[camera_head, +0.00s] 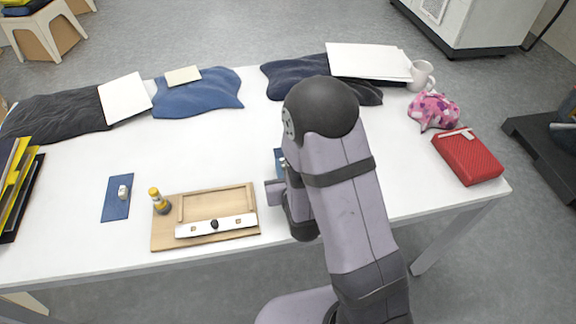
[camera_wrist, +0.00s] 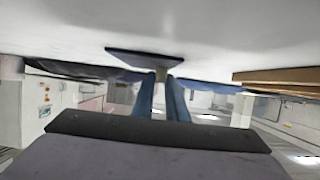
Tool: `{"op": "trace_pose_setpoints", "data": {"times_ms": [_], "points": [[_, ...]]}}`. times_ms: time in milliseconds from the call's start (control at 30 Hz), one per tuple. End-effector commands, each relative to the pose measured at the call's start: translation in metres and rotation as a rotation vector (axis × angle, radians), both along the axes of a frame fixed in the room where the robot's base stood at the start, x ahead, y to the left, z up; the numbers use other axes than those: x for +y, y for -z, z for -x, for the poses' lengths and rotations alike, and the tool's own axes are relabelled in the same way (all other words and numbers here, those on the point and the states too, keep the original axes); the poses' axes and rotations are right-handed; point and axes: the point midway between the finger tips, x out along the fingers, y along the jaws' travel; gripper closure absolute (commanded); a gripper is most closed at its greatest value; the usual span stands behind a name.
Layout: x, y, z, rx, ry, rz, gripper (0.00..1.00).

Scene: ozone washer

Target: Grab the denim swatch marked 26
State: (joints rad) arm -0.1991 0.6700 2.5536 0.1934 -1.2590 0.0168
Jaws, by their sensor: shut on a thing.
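A small blue denim swatch (camera_head: 279,158) shows beside my arm in the head view, mostly hidden behind it. In the wrist view a dark blue swatch (camera_wrist: 130,54) lies against the white table, right at my fingertips. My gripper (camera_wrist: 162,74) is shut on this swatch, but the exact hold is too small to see. A second blue denim swatch (camera_head: 116,207) with a small pale piece on it lies at the left of the table. No number is legible on either swatch.
Folded cloths (camera_head: 200,95) lie along the back. A mug (camera_head: 421,76), pink patterned object (camera_head: 433,110) and red box (camera_head: 467,157) are at right.

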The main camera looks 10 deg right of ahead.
Motion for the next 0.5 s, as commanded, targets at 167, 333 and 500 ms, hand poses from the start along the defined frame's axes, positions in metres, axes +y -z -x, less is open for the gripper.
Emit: {"op": "trace_pose_setpoints", "data": {"times_ms": [167,333,500], "points": [[0.000,-0.001,0.000,0.000,0.000,0.000,1.00],[0.000,-0.009,0.000,0.000,0.000,0.000,1.00],[0.000,-0.027,0.000,0.000,0.000,0.000,1.00]]}}
